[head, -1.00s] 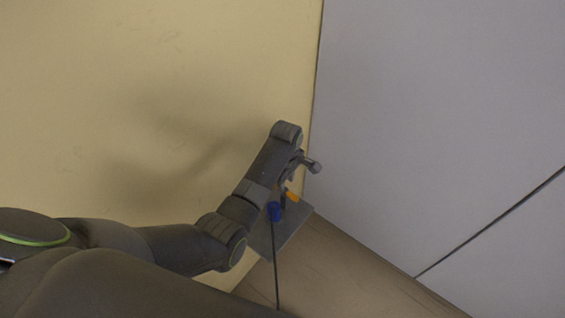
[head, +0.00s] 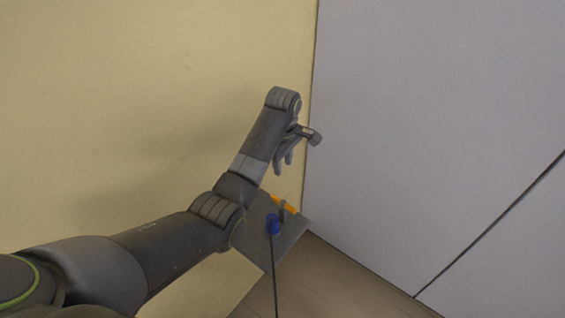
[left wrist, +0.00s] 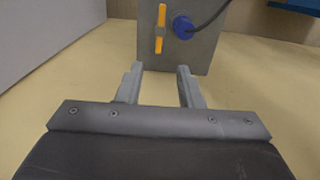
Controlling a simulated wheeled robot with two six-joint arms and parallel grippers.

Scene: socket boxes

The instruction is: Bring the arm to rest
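My left arm comes in from the left in the head view, with its gripper (head: 284,161) raised above the socket box. In the left wrist view the two fingers of the left gripper (left wrist: 160,82) stand apart with nothing between them. The grey socket box (head: 256,248) carries a blue plug (head: 273,225) with a dark cable and an orange bar (head: 284,204). In the left wrist view the box (left wrist: 205,58) is beyond the fingertips, with the orange bar (left wrist: 161,20) and blue plug (left wrist: 183,27) on its face. My right gripper is in no view.
A yellowish wall (head: 150,90) is on the left and grey panels (head: 430,120) with a dark seam are on the right. Brownish floor (head: 340,285) shows below. A blue thing (left wrist: 295,6) is at the top right of the left wrist view.

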